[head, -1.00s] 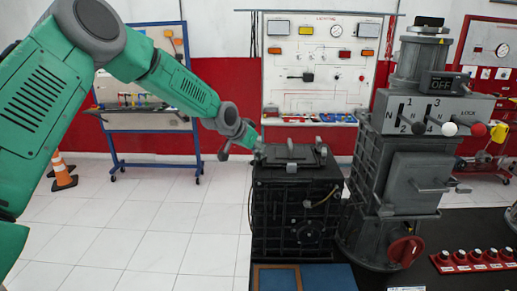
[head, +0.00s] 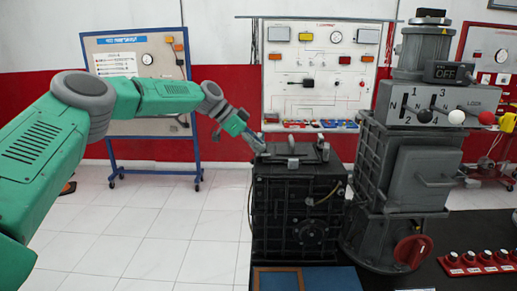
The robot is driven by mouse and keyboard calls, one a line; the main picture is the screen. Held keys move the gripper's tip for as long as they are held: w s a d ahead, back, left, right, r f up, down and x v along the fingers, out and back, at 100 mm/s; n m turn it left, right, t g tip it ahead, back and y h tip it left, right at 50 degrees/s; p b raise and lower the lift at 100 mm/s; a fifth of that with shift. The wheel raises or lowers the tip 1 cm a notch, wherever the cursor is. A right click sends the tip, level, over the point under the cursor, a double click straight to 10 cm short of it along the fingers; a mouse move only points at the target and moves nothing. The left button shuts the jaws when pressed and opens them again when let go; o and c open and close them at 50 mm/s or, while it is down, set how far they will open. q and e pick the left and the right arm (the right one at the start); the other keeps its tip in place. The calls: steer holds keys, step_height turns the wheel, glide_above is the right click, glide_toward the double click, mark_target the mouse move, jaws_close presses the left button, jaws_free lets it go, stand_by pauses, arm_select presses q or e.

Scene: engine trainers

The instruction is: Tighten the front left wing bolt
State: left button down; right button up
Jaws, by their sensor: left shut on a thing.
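A black box-shaped engine unit (head: 300,212) stands in the middle, with a plate and several small grey wing bolts on its top. My left arm comes in from the left, and its gripper (head: 257,144) points down at the left end of the box top. The gripper is shut on a wing bolt there; the fingers mostly hide it, and I cannot tell exactly how they grip. Another grey bolt (head: 293,163) shows near the front middle of the top, and one more (head: 325,151) at the right. My right gripper is not in view.
A grey machine (head: 405,150) with knobbed levers and a red dial (head: 410,250) stands close on the right of the box. A red button strip (head: 475,262) lies on the dark table. Training boards (head: 320,70) stand behind.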

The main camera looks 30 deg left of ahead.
arm_select(q)
steer(key=shift+f+m+g, duration=0.2)
steer(key=shift+m+g, duration=0.1)
steer(key=shift+m, duration=0.1)
steer(key=c, duration=1.7)
jaws_free()
steer(key=shift+c, duration=0.2)
steer(key=shift+o, duration=1)
steer(key=shift+w+f, duration=0.1)
steer(key=shift+w+a, duration=0.1)
steer(key=shift+w, duration=0.05)
steer(key=shift+a+r, duration=0.15)
steer(key=shift+r, duration=0.1)
steer(key=v, duration=1.1)
steer(key=shift+a, duration=0.4)
steer(key=shift+f, duration=0.15)
